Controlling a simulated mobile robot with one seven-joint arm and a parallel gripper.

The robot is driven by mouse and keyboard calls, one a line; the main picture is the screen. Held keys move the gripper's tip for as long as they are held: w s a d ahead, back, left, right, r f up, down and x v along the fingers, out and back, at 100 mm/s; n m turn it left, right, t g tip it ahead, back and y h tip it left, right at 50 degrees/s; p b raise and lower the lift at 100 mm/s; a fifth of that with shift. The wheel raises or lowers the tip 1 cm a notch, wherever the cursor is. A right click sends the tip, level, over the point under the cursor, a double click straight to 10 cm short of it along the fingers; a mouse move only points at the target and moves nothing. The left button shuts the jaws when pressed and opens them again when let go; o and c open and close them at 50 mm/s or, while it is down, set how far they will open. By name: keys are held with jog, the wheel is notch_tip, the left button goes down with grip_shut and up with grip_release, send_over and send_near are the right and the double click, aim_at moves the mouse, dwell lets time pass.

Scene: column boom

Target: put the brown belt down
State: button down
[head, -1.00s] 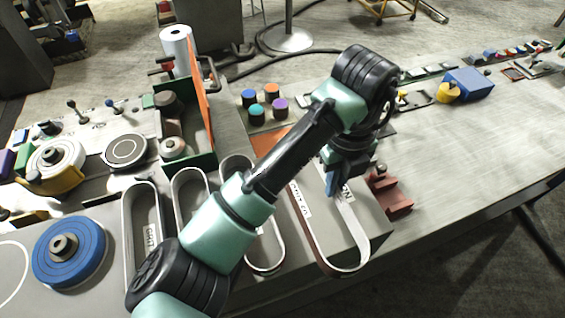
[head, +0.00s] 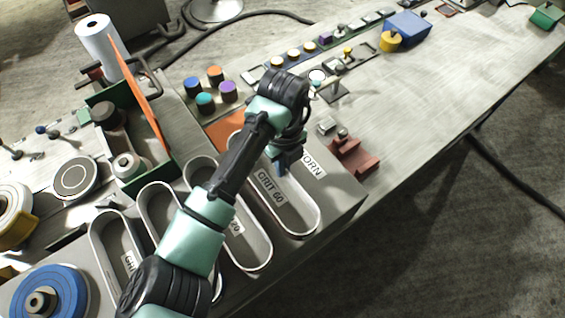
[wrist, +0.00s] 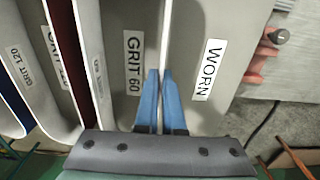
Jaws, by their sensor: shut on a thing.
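The brown belt is an upright loop with a pale inner face; its front bend (head: 317,220) shows in the head view. It stands around the GRIT 60 label (head: 269,187), left of the WORN label (head: 313,166). My gripper (head: 284,166) is shut on the belt's right wall, from above. In the wrist view, the blue fingertips (wrist: 160,76) pinch that thin wall between the two labels.
Several other belt loops (head: 250,262) stand close on the left. A dark red stepped block (head: 355,157) is to the right, near the bench edge. Coloured cylinders (head: 205,103) stand behind. The WORN area is bare, and the bench (head: 430,100) has free room farther right.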

jog(key=shift+f, duration=0.4)
jog(key=shift+f, duration=0.15)
jog(key=c, duration=1)
grip_release()
notch_tip(320, 180, up, 12)
jog(key=shift+r+b, duration=0.2)
jog(key=shift+b, duration=0.65)
